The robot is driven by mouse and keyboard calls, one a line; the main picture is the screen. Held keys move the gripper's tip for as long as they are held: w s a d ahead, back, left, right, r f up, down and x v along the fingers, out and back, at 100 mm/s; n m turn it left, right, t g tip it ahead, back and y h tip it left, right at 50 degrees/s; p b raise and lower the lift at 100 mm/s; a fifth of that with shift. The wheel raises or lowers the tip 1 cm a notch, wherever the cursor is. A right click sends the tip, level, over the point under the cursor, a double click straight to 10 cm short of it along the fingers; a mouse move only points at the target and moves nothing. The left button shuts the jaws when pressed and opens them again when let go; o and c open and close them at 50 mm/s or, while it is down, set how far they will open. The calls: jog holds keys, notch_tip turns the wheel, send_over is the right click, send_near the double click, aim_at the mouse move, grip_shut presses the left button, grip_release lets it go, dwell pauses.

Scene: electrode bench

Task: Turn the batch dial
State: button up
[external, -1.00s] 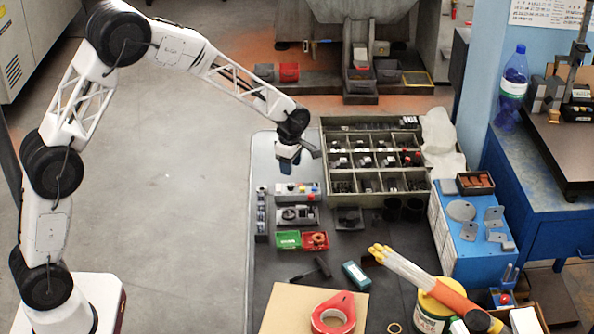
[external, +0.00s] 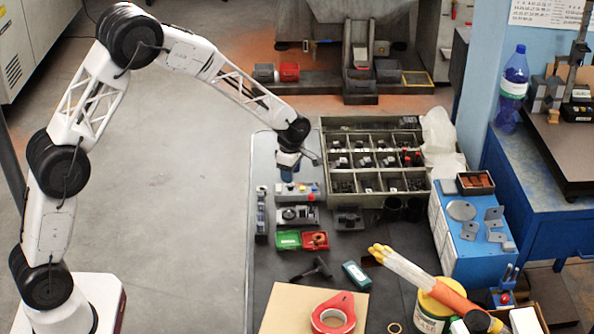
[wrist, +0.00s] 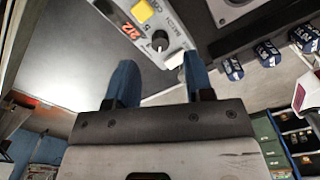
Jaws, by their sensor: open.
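The batch dial (wrist: 160,40) is a dark round knob with a light marker, set on a grey control panel (wrist: 172,20) near the lettering "BATCH". A yellow button (wrist: 142,10) and red digits (wrist: 130,32) sit beside it. My gripper (wrist: 160,62) has two blue fingers spread apart, with nothing between them; the dial appears just beyond the gap between the tips. In the external view my gripper (external: 288,174) points down over the panel (external: 306,190), close above it. The dial is too small to make out there, and contact cannot be told.
A compartment tray (external: 376,195) of small parts stands right of the panel. A dark fixture (external: 298,216) and green (external: 288,240) and red (external: 315,240) bins lie in front. The floor at left is clear.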

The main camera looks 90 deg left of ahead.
aim_at(291, 187)
jog(key=shift+f, duration=2.45)
jog(key=shift+c, duration=0.2)
grip_shut()
jog(key=shift+m, duration=0.8)
